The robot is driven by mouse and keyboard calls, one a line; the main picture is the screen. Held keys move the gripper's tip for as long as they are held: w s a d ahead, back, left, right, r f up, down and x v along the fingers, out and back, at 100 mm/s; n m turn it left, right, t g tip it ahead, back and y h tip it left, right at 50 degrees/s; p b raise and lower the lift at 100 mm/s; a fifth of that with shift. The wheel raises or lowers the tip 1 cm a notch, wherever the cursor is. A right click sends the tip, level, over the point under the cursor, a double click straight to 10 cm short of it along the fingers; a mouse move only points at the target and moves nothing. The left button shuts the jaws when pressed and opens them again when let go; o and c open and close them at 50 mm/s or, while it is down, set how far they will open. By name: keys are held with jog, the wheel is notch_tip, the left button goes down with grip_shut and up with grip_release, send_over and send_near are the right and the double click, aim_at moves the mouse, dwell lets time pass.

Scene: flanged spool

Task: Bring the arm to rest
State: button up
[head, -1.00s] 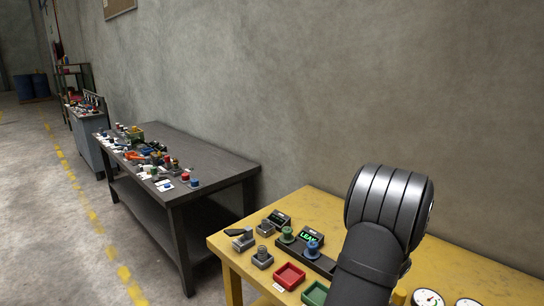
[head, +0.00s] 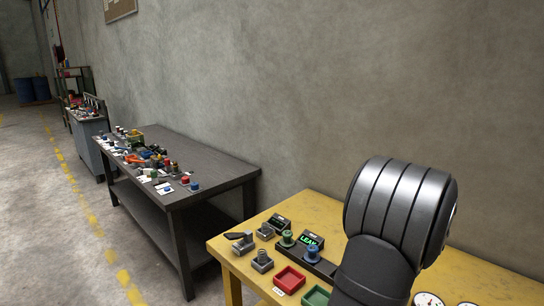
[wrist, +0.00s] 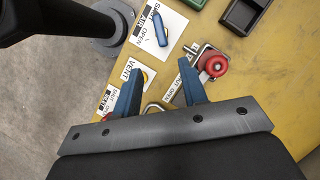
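My gripper (wrist: 160,68) shows in the wrist view with its two blue fingers apart and nothing held between them. It hangs over the yellow bench (wrist: 283,68). Beyond the fingertips are a red knob (wrist: 214,65) on a metal fitting and a blue lever (wrist: 159,28) on a white label. A metal loop (wrist: 153,109) shows between the fingers, apparently below them. In the head view my arm covers the right part of the bench, and my gripper is hidden. A green spool (head: 287,238) and a blue spool (head: 312,253) stand on a dark block there.
A small display (head: 310,240) reads LEAK. A red tray (head: 289,279), a green tray (head: 316,296) and a grey clamp (head: 242,241) are on the bench. A dark cluttered table (head: 222,160) stands to the left. The wall runs behind both.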

jog(key=x, duration=1.7)
jog(key=shift+a+f, duration=0.1)
jog(key=shift+a, duration=0.05)
jog(key=shift+w+f+n, duration=0.1)
jog(key=shift+f+n, duration=0.1)
jog(key=shift+n, duration=0.2)
jog(key=n+g, duration=0.2)
jog(key=n, duration=0.3)
jog(key=shift+r, duration=0.1)
jog(key=shift+h, duration=0.3)
